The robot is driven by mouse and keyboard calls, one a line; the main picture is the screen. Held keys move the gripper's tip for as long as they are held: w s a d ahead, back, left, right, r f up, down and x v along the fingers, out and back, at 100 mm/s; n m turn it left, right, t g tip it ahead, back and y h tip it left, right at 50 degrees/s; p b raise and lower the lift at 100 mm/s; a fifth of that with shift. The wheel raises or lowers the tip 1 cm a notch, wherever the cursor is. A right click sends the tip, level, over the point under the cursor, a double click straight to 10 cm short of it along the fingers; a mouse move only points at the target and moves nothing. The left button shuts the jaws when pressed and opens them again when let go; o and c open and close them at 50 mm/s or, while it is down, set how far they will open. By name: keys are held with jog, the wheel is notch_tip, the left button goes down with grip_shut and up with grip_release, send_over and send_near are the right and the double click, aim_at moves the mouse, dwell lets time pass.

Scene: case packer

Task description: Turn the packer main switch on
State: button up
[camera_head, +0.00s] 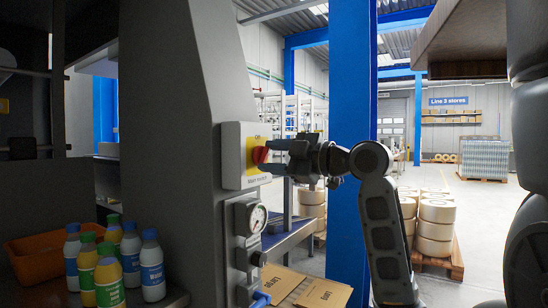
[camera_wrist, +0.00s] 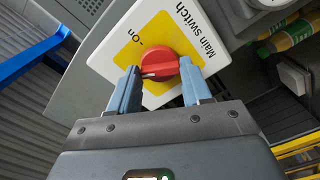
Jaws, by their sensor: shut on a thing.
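The main switch is a white and yellow box (camera_head: 232,168) on the side of the grey packer column. Its round red knob (camera_head: 259,156) faces right toward my gripper (camera_head: 273,157). My gripper (camera_wrist: 159,80) is shut on the red knob (camera_wrist: 160,62), with one blue-grey finger on each side. The knob's pale mark points left in that view, while "on" stands above it to the left.
A pressure gauge (camera_head: 256,218) and fittings sit just below the switch. Several bottles (camera_head: 108,272) and an orange bin (camera_head: 35,254) stand at lower left. Flat cartons (camera_head: 318,290) lie below. A blue pillar (camera_head: 349,100) stands behind my arm.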

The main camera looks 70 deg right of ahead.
jog(key=m+p, duration=0.3)
jog(key=m, duration=0.3)
jog(key=shift+m, duration=0.3)
jog(key=m+p, duration=0.2)
jog(key=m, duration=0.1)
jog(key=shift+m+p, duration=0.85)
jog(key=shift+m, duration=0.15)
jog(key=shift+f+m, duration=0.1)
jog(key=shift+m, duration=0.2)
jog(key=o, duration=1.1)
jog(key=shift+c, duration=0.2)
jog(key=shift+s, duration=0.1)
jog(key=b+v, duration=0.1)
jog(key=v, duration=0.6)
jog(key=shift+s, duration=0.35)
